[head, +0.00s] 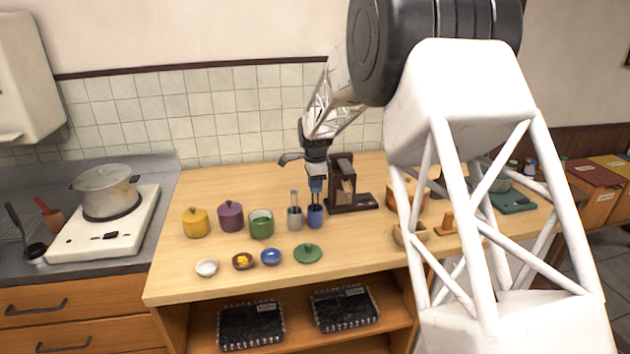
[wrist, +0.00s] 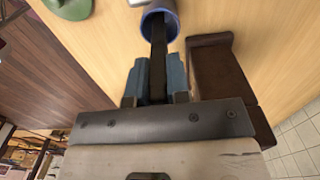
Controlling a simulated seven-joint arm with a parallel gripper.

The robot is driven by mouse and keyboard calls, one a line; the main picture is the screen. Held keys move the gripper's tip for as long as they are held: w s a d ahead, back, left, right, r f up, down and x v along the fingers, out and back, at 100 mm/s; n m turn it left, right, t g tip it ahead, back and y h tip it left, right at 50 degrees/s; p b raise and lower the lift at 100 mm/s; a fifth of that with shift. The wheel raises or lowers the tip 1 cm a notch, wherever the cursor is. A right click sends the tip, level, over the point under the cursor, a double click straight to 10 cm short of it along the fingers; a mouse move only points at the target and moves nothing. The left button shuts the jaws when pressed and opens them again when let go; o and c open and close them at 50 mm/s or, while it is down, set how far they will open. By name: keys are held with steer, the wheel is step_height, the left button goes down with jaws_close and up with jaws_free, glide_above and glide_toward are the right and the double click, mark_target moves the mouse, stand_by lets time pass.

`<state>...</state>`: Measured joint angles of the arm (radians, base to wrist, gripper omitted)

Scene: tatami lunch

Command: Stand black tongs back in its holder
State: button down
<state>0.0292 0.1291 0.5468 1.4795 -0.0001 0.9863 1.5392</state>
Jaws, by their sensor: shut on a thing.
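My gripper (head: 316,186) is above the blue holder (head: 315,217) on the wooden counter, pointing down. In the wrist view my gripper's blue-grey fingers (wrist: 158,82) are shut on the black tongs (wrist: 158,60), one finger on each side. The tongs run from the fingers to the mouth of the blue-rimmed holder (wrist: 172,16), and their far end appears to be inside it. How deep they reach is hidden. In the head view the tongs are mostly hidden by my gripper.
A grey holder (head: 295,222) with a metal utensil stands close on the left. A dark brown wooden stand (head: 334,197) is close behind on the right. A green cup (head: 261,226), a green lid (head: 308,254) and small bowls are nearby. The counter's back left is clear.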

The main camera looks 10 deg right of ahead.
steer(key=shift+f, duration=1.35)
stand_by(0.4)
steer(key=shift+c, duration=2.3)
jaws_free()
steer(key=shift+r, duration=0.1)
steer(key=shift+r, duration=3.4)
steer(key=shift+r, duration=0.1)
